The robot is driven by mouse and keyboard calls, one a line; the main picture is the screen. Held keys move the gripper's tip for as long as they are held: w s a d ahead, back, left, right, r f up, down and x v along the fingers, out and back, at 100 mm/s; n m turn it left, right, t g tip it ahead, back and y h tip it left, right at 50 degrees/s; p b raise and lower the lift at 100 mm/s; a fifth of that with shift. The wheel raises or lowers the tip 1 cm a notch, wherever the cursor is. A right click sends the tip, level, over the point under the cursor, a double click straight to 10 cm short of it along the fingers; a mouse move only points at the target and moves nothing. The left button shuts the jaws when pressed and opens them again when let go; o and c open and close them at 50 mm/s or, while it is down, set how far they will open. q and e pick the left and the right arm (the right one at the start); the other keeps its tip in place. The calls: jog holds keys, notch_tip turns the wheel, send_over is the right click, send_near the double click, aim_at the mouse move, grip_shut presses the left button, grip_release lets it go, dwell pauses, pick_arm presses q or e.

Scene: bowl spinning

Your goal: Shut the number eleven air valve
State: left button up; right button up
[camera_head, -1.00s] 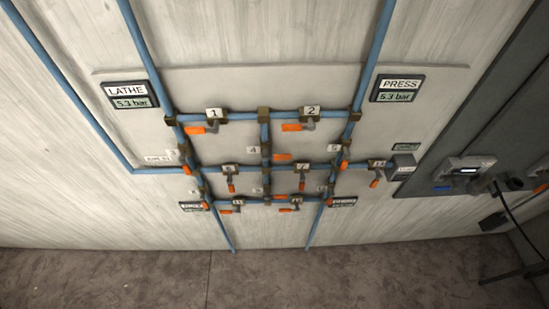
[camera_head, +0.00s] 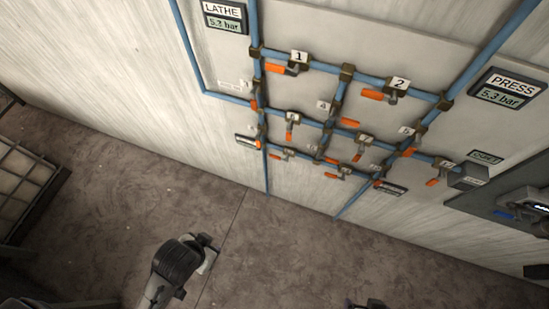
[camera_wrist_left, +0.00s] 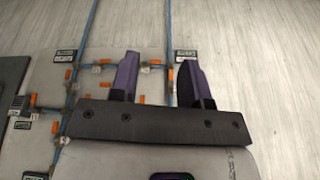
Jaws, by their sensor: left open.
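Blue air pipes with orange-handled valves form a grid on the wall panel. Valve 1 (camera_head: 280,69) and valve 2 (camera_head: 379,95) have readable tags in the head view. The lower tags are too small to read, so I cannot tell which valve is number eleven. Two valves sit on the bottom pipe, a left one (camera_head: 283,154) and a right one (camera_head: 338,174). My left gripper (camera_head: 207,254) is below and left of the grid, apart from it. In the left wrist view its jaws (camera_wrist_left: 160,65) are open and empty, with the panel beyond them. A dark part at the bottom edge may be my right gripper (camera_head: 366,304).
The LATHE gauge (camera_head: 225,17) and PRESS gauge (camera_head: 508,88) both read 5.3 bar. A grey box (camera_head: 521,207) is at the right. A crate-like frame (camera_head: 25,180) stands at the left edge. The floor below the panel looks clear.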

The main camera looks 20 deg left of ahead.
pick_arm(q)
jog(key=shift+o, duration=0.4)
jog(key=shift+d, duration=0.1)
jog(key=shift+o, duration=0.8)
jog(key=shift+w+f+b, duration=0.1)
jog(key=shift+f+b, duration=0.2)
jog(key=o, duration=0.6)
jog(key=shift+t, duration=0.6)
jog(key=b+x, duration=0.4)
jog(key=w+b+x, duration=0.1)
jog(key=b+x, duration=0.3)
jog(key=b, duration=0.1)
jog(key=shift+d+r, duration=0.1)
jog(key=shift+d, duration=0.05)
jog(key=shift+c, duration=0.2)
jog(key=n+t+b, duration=0.2)
jog(key=t+b, duration=1.1)
jog(key=b, duration=2.3)
send_near(275, 158)
jog(key=w+b, duration=0.4)
jog(key=w, duration=0.6)
jog(key=shift+w, duration=0.3)
